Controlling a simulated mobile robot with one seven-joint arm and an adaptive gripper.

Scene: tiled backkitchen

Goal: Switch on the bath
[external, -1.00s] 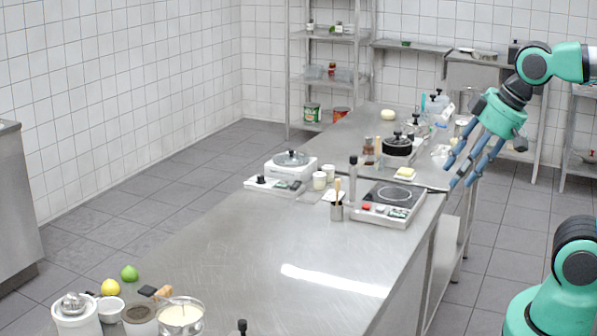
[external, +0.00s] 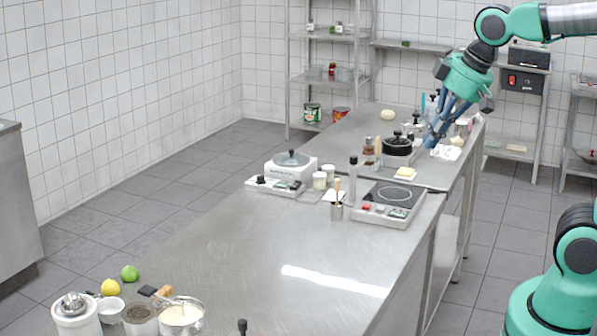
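My gripper (external: 437,138), teal with blue-grey fingers, hangs tilted down over the far right part of the steel counter, beside the black pot with a lid (external: 397,147). Its fingertips overlap each other in this view, so I cannot tell whether it is open or shut. I see nothing clearly held in it. Which thing is the bath is not certain. A white appliance with a round lid (external: 291,163) and a front strip with a black knob (external: 261,180) stands mid-counter. A dark box with a red switch (external: 523,80) stands at the back right.
A hot plate (external: 392,200) with a control panel sits near the counter's right edge. The counter's middle front (external: 245,255) is bare. A shelf rack (external: 325,80) stands behind.

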